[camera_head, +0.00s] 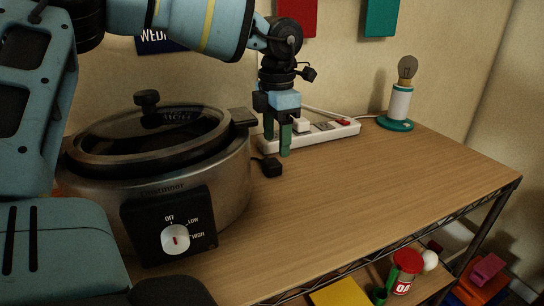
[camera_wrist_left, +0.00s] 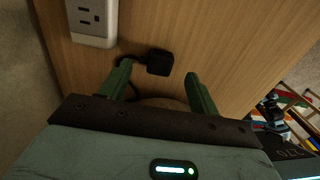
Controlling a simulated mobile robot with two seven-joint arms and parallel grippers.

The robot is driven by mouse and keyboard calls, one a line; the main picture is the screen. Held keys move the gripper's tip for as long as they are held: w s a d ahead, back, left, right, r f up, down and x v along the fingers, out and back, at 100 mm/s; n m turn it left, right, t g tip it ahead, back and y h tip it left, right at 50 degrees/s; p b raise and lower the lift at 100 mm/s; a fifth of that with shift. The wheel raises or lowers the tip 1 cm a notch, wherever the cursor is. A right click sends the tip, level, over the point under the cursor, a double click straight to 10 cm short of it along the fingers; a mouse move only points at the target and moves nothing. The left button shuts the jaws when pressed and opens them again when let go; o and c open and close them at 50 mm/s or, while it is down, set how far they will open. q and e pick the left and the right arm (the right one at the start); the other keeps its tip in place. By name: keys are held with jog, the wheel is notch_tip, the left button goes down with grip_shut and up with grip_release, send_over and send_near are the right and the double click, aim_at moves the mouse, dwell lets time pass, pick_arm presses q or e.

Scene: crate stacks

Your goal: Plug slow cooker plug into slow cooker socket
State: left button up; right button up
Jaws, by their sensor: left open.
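The slow cooker (camera_head: 160,165) stands on the left of the wooden table, with its glass lid on and its dial at the front. Its black plug (camera_head: 270,167) lies on the table just right of the cooker. A white power strip (camera_head: 345,131) with sockets lies behind the plug along the wall. My left gripper (camera_head: 277,144) points down, open and empty, just behind and above the plug. In the left wrist view the plug (camera_wrist_left: 160,62) shows just beyond and between the two green fingers, and the strip's end (camera_wrist_left: 92,30) is at upper left. My right gripper is not seen.
A lamp (camera_head: 399,105) with a bare bulb stands at the back right. The table's (camera_head: 380,185) middle and right are clear up to its front edge. A lower shelf holds a red-lidded can (camera_head: 403,270) and a yellow item (camera_head: 341,292).

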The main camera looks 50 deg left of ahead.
aim_at(275, 161)
pick_arm(q)
jog(key=shift+s+f, duration=0.15)
jog(key=shift+f, duration=1.2)
jog(key=shift+s+f, duration=0.1)
jog(key=shift+f, duration=1.2)
jog(key=c, duration=1)
jog(key=shift+r, duration=0.1)
jog(key=shift+r, duration=0.45)
jog(key=r, duration=0.2)
jog(key=shift+s+d+r, duration=0.15)
jog(key=shift+d+r, duration=0.2)
jog(key=shift+d, duration=0.05)
jog(key=s+d, duration=0.2)
jog(key=d, duration=0.2)
jog(key=s+d+r, duration=0.1)
jog(key=s+d, duration=0.1)
jog(key=d, duration=0.3)
jog(key=s+d+b, duration=0.1)
jog(key=s+d, duration=0.1)
jog(key=d, duration=0.3)
jog(key=shift+s+r, duration=0.15)
